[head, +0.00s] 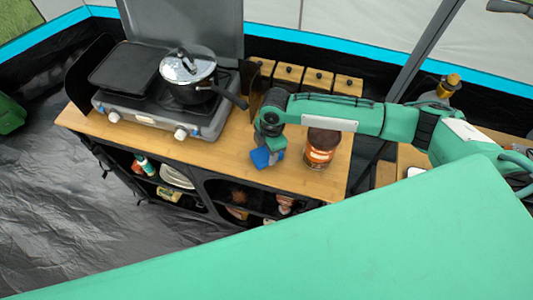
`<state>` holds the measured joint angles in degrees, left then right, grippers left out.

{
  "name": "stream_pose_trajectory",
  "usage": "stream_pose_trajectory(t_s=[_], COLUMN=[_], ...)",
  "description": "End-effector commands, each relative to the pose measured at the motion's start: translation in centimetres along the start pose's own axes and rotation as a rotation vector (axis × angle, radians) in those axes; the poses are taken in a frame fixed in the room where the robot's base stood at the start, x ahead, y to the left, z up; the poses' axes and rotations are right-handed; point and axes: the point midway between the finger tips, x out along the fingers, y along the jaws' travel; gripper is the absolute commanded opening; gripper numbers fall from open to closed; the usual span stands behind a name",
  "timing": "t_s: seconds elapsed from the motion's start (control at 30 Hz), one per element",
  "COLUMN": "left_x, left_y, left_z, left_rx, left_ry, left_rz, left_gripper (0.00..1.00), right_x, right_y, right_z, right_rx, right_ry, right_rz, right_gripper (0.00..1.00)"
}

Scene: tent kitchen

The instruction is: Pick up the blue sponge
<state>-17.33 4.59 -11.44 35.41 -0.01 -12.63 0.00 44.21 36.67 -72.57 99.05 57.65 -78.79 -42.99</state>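The blue sponge (261,158) is on the wooden counter (225,155) near its front edge, left of a brown jar. My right arm reaches in from the right, and my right gripper (272,146) points down right at the sponge. The gripper covers part of the sponge's upper right side. The fingers are small and partly hidden, so I cannot tell whether they are apart or closed on it. My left gripper is not in view.
The brown jar (320,148) stands close to the right of the sponge, under my forearm. A camping stove (150,118) with a lidded pot (188,75) is on the left. Wooden-topped containers (318,80) line the back. The counter between stove and sponge is clear.

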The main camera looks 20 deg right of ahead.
Motion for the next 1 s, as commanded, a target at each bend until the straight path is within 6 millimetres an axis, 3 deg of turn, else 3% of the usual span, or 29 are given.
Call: stream_pose_trajectory(t_s=[0.57, 0.77, 1.0], left_x=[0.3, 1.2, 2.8], left_y=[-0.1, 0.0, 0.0], left_z=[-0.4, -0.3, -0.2], left_rx=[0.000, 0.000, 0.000], left_ry=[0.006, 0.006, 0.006], left_rz=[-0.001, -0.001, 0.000], left_gripper=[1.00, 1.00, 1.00], right_x=[-0.9, -4.1, -11.0], right_y=[0.1, 0.1, 0.1], right_z=[-0.1, -0.5, -1.3], right_rx=[-0.001, -0.001, -0.002], right_ry=[0.001, 0.001, 0.000], right_rz=[0.001, 0.004, 0.006], right_gripper=[0.31, 0.31, 0.31])
